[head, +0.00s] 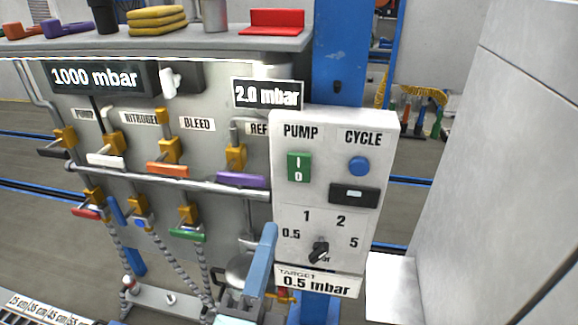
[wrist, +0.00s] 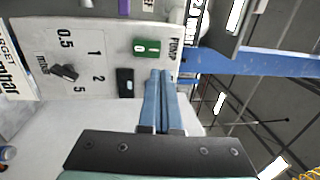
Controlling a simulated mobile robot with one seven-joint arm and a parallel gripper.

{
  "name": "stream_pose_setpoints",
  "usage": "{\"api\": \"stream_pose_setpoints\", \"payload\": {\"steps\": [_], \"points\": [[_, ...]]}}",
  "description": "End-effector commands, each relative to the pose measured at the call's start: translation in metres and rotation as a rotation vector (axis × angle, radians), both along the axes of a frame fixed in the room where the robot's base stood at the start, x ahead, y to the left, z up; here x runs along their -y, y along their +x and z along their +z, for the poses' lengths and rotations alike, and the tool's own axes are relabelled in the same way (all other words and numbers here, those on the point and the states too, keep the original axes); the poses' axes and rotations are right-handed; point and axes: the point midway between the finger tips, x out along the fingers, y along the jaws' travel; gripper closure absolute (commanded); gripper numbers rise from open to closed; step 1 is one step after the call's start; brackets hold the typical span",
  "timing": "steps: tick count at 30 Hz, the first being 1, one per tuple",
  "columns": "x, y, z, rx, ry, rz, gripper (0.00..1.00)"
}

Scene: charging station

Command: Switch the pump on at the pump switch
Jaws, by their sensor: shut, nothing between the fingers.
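The pump switch (head: 299,167) is a green rocker marked I at the top and 0 at the bottom, under the PUMP label on the white control box (head: 255,190). I cannot tell which side is pressed in. It also shows in the wrist view (wrist: 147,47), just beyond my fingertips. My gripper (head: 269,232) is shut and empty, low at the left edge of the box in the head view. In the wrist view its closed blue fingers (wrist: 160,74) point at the box beside the switch and hide the CYCLE button; contact cannot be told.
The blue CYCLE button (head: 359,166) is right of the switch, above a small dark display (head: 353,194). A black dial (head: 319,252) sits lower. A rail (head: 170,178) and several coloured valve levers are left. A grey wall (head: 500,170) stands right.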

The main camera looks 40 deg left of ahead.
Motion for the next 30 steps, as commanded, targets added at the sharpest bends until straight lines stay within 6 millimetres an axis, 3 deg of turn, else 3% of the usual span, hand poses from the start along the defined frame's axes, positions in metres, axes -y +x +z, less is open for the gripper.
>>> {"api": "stream_pose_setpoints", "payload": {"steps": [8,21,30], "points": [[-0.014,0.024,0.009,0.004,0.000,0.000,1.00],[-0.056,0.091,0.020,0.002,-0.002,0.000,1.00],[-0.070,0.115,0.021,0.001,-0.001,0.000,1.00]]}}
